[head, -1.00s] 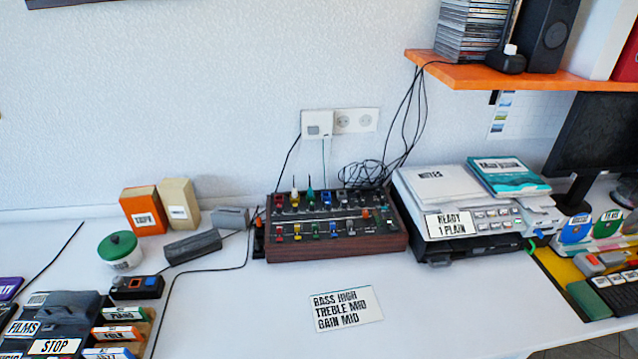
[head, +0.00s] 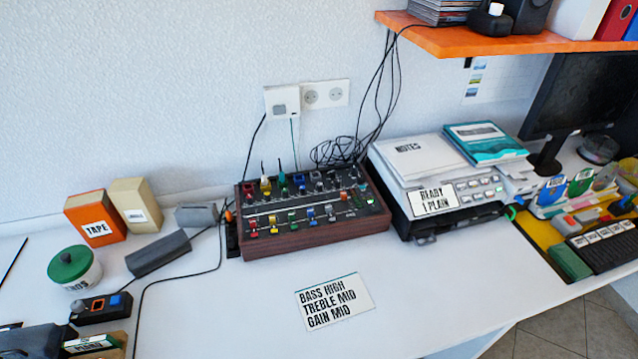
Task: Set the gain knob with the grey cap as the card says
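The mixer box (head: 315,240) with wooden sides stands on the white desk against the wall, in the middle of the head view. Rows of small coloured knobs and sliders cover its top, in red, yellow, green, blue, white and grey. They are too small for me to tell which is the gain knob with the grey cap or how it is set. The white card (head: 336,303) lies flat on the desk in front of the mixer. It reads "BASS HIGH, TREBLE MID, GAIN MID". Neither of my grippers is in view.
A printer (head: 440,195) marked "READY 1 PLAIN" stands right of the mixer. A dark grey block (head: 158,254), an orange tape box (head: 95,217) and a green-lidded jar (head: 75,267) stand left. A black cable runs over the desk. The desk around the card is clear.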

